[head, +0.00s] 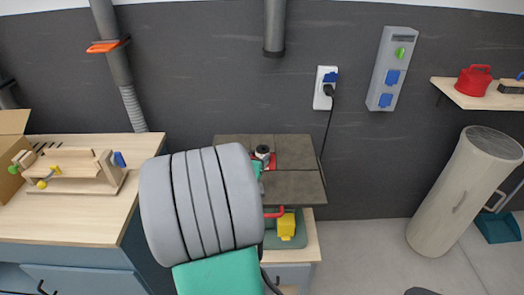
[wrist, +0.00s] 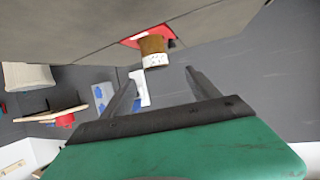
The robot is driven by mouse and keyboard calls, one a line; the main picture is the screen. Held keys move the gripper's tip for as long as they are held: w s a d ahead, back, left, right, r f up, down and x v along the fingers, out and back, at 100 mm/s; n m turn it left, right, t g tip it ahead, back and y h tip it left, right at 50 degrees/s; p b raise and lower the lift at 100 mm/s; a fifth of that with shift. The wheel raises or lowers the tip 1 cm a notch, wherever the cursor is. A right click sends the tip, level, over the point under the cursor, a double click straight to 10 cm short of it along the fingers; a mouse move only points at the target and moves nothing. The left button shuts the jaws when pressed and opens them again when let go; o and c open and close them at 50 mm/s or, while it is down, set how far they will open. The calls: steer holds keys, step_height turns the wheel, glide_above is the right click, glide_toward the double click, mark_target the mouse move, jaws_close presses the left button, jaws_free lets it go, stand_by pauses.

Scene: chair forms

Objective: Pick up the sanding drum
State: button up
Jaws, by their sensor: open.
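The sanding drum (head: 262,151) is a small upright cylinder at the red insert of the grey machine table, just right of my arm in the head view. Its lower part is partly hidden there. In the wrist view, which appears upside down, the drum (wrist: 153,48) is brown with a pale, dark-spotted end. My gripper (wrist: 161,75) is open and empty, with its two dark fingers apart. The drum appears ahead of the fingertips, roughly in line with the gap, not between them. My arm hides most of the gripper in the head view.
The grey machine table (head: 300,188) has bare surface right of the drum. A red handle and yellow part (head: 287,223) sit below its front. A power cord (head: 328,125) hangs from the wall socket on the right. A wooden workbench (head: 85,205) stands left.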

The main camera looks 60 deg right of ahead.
mark_target(262, 149)
steer(key=x, duration=0.2)
steer(key=p+x, duration=0.1)
steer(key=x, duration=0.2)
steer(key=p+x, duration=0.1)
steer(key=x, duration=0.2)
steer(key=shift+s+d+r, duration=0.15)
steer(key=shift+s, duration=0.2)
steer(key=shift+c, duration=0.2)
jaws_close()
